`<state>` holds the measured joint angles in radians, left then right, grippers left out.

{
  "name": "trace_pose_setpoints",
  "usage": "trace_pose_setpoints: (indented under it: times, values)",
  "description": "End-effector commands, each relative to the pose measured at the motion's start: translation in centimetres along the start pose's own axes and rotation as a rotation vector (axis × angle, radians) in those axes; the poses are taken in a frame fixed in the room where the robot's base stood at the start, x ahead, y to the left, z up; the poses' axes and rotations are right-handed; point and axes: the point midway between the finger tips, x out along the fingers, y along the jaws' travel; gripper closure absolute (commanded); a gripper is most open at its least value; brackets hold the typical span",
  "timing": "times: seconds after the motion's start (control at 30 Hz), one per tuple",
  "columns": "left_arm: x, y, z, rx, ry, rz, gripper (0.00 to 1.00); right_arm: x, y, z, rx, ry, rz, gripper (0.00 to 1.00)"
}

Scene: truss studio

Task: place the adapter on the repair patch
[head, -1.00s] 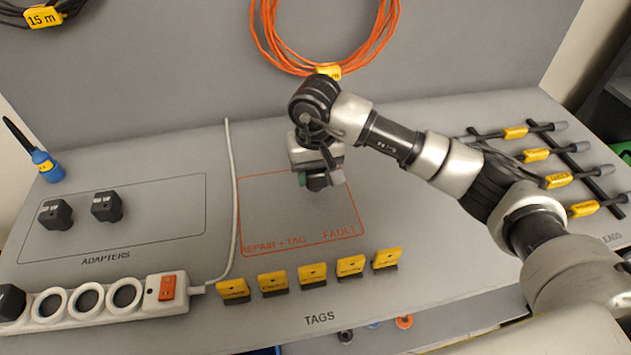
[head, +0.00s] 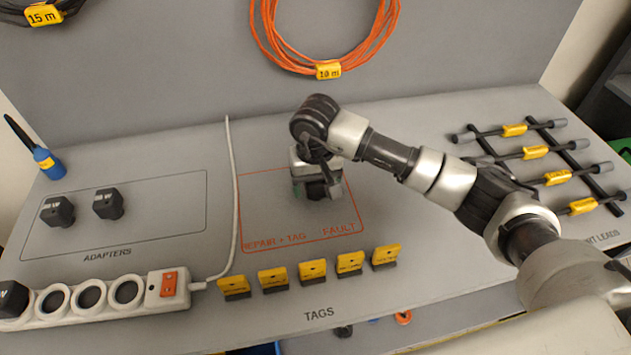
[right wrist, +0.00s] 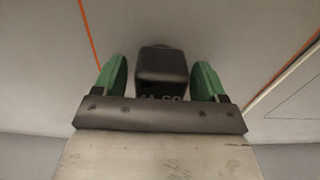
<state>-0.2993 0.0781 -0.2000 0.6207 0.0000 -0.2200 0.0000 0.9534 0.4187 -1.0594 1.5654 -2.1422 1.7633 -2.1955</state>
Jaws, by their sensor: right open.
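The black adapter (right wrist: 162,66) stands between the green fingers of my right gripper (head: 318,192) in the right wrist view, with a gap on each side. The right gripper is open and low over the repair patch (head: 275,222), the red-outlined area marked "REPAIR + TAG FAULT". The adapter appears to rest on the grey surface inside the outline; in the head view the gripper mostly hides it. My left gripper is not in view.
Two other black adapters (head: 57,212) (head: 108,204) stand in the outlined adapters area. A white cable (head: 233,190) runs left of the patch to a power strip (head: 90,299). Several yellow tags (head: 312,272) stand in front. Test leads (head: 535,153) lie on a rack at right.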

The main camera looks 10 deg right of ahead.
Motion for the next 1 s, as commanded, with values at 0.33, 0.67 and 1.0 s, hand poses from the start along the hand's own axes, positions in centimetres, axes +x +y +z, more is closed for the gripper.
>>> trace_pose_setpoints:
  times: [0.33,0.67,1.0]
  values:
    - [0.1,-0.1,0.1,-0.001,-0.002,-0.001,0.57,-1.8,0.0,-0.1,-0.001,0.005,-0.001,0.28]
    - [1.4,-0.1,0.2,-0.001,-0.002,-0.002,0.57,-8.8,0.0,-0.1,0.0,0.005,0.0,0.28]
    - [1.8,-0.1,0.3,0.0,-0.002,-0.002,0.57,-12.2,0.0,0.0,0.0,0.0,0.0,0.28]
